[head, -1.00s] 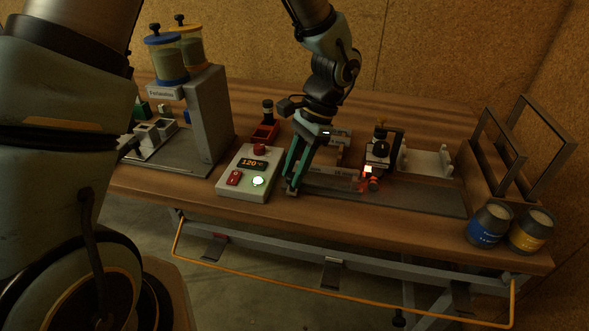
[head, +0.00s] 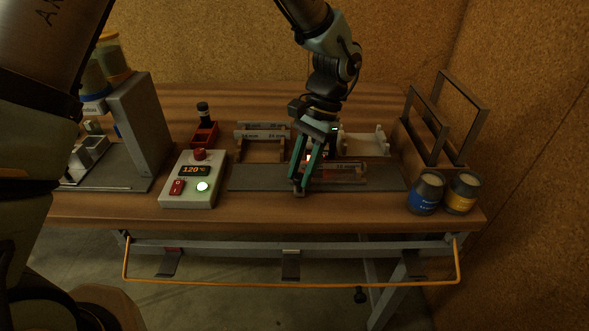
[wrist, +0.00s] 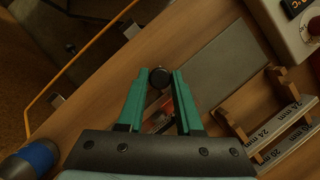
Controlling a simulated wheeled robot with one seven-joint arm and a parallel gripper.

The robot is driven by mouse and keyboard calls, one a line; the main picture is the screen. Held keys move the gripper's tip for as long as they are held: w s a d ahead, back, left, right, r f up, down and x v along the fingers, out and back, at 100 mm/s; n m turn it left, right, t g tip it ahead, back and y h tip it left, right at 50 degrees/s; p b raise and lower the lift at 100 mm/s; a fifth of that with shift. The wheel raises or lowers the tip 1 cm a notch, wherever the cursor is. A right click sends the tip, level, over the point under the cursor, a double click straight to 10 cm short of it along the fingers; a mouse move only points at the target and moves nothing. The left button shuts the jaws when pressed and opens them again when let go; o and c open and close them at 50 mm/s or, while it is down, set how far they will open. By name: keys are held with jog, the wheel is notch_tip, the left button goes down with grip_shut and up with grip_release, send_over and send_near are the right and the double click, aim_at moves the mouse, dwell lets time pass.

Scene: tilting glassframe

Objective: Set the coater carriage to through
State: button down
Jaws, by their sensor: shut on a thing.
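My gripper (head: 299,190) is over the grey coater bed (head: 258,178), pointing down. In the wrist view its two green fingers (wrist: 160,77) stand on either side of a round black knob (wrist: 160,76) and are shut on it. The knob appears to belong to the coater carriage, whose body is mostly hidden behind my fingers in the head view. The bed also shows in the wrist view (wrist: 225,50). I cannot read the carriage's position mark.
A control box (head: 193,180) reading 120 °C stands left of the bed. Behind the bed is a wooden rack (head: 262,134) with mm labels. Blue (head: 426,193) and yellow (head: 461,194) jars and tilted dark frames (head: 460,120) stand at the right.

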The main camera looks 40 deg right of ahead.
aim_at(314, 180)
jog(key=c, duration=0.6)
grip_release()
jog(key=b+v, duration=0.2)
jog(key=v, duration=0.8)
jog(key=shift+d+r, duration=0.1)
jog(key=shift+r, duration=0.3)
